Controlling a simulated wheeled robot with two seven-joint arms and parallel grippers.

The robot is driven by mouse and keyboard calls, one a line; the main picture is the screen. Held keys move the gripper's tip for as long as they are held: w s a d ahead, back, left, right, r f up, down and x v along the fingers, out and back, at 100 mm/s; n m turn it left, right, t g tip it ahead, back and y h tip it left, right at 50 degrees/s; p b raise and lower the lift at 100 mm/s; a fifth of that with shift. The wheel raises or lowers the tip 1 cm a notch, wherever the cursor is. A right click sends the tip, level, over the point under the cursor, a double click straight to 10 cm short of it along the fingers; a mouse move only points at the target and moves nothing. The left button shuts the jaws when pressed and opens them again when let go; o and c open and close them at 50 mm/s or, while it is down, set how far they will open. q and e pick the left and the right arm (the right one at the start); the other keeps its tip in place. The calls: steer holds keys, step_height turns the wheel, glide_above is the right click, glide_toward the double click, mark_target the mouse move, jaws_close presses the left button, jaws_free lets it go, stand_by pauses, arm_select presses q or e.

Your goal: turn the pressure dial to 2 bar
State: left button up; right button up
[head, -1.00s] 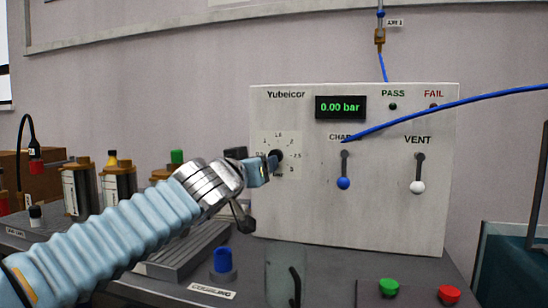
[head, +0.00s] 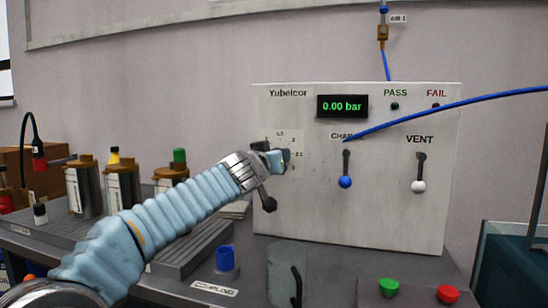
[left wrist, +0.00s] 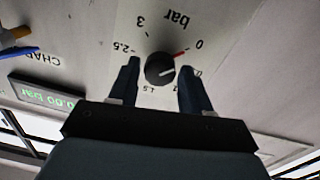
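The pressure dial has a round dark knob (left wrist: 160,68) on a pale scale marked in bar, seen upside down in the left wrist view. A red mark on the scale lies close to the 0. My left gripper (left wrist: 159,70) is open, with one finger on each side of the knob and a visible gap to each. In the head view my left gripper (head: 277,161) covers the knob, and only part of the dial scale (head: 296,143) shows. The pressure display (head: 342,106) on the panel reads 0.00 bar. My right gripper is in neither view.
The white panel (head: 360,225) also carries a blue-knobbed charge lever (head: 345,181) and a white-knobbed vent lever (head: 418,186). A blue tube (head: 460,103) crosses its front. A clear cylinder (head: 288,270), a blue coupling (head: 225,259) and green and red buttons stand before it.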

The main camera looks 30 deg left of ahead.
arm_select(q)
steer(key=c, duration=0.7)
steer(key=shift+m, duration=0.3)
steer(key=shift+d+f+m+y+p, duration=0.15)
steer(key=shift+m+p, duration=0.35)
steer(key=shift+m, duration=5.25)
steer(key=shift+a+m+y+p, duration=0.1)
steer(key=shift+m+p, duration=0.35)
steer(key=shift+m, duration=5.35)
steer(key=shift+d+f+m+y+p, duration=0.15)
steer(key=shift+m+p, duration=0.35)
steer(key=shift+m, duration=5.25)
steer(key=shift+r, duration=0.1)
